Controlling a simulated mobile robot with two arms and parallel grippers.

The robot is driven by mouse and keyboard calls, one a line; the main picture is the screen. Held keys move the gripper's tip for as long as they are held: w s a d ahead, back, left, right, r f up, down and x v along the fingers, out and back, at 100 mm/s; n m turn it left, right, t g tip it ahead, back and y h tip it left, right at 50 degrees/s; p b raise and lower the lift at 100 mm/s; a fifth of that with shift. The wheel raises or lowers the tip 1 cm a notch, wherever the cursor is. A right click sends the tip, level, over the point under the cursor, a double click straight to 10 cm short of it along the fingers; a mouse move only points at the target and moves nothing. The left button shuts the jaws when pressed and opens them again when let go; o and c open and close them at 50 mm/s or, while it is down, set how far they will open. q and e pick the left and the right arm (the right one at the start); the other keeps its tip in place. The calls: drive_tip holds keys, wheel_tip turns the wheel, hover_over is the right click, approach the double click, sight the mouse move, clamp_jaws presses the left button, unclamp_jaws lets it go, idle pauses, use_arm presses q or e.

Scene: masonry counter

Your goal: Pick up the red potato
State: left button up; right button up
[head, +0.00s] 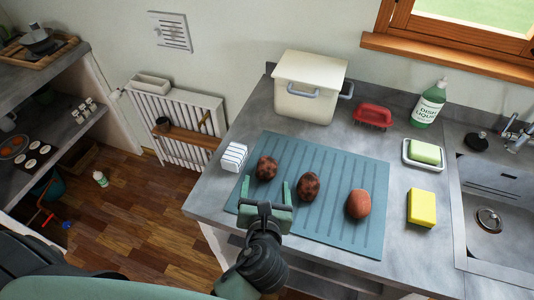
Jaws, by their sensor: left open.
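Three potatoes rest on a ribbed blue mat (335,160) on the grey counter. The right one is a smooth red potato (358,204). The left potato (266,168) and the middle potato (308,186) are darker and mottled brown-red. My left gripper (265,188) is open and empty over the mat's front left part. Its fingers point towards the left potato, which shows just beyond and between the tips. The middle potato is just right of the right finger. The red potato is further right, clear of the gripper. My right gripper is out of view.
A cream lidded pot (308,88), red brush (373,115) and green soap bottle (428,103) stand behind the mat. A green soap bar on a dish (423,155), yellow sponge (421,207) and sink (495,215) are at right. A white ribbed object (233,157) is left.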

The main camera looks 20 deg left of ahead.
sight(267, 173)
use_arm(q)
drive_tip(key=shift+w+a+f, duration=0.1)
drive_tip(key=shift+w, duration=0.45)
drive_tip(key=shift+w+f, duration=0.1)
drive_tip(key=shift+w, duration=0.2)
drive_tip(key=shift+r+p+x, duration=0.25)
drive_tip(key=shift+p+x, duration=0.3)
drive_tip(key=shift+x, duration=0.65)
drive_tip(key=x, duration=0.2)
drive_tip(key=shift+w+a+f, duration=0.1)
drive_tip(key=shift+w+f, duration=0.1)
drive_tip(key=shift+w, duration=0.1)
drive_tip(key=shift+w+f, duration=0.1)
drive_tip(key=shift+w, duration=0.15)
drive_tip(key=shift+s, duration=0.1)
drive_tip(key=c, duration=1.6)
drive_tip(key=shift+o, duration=0.2)
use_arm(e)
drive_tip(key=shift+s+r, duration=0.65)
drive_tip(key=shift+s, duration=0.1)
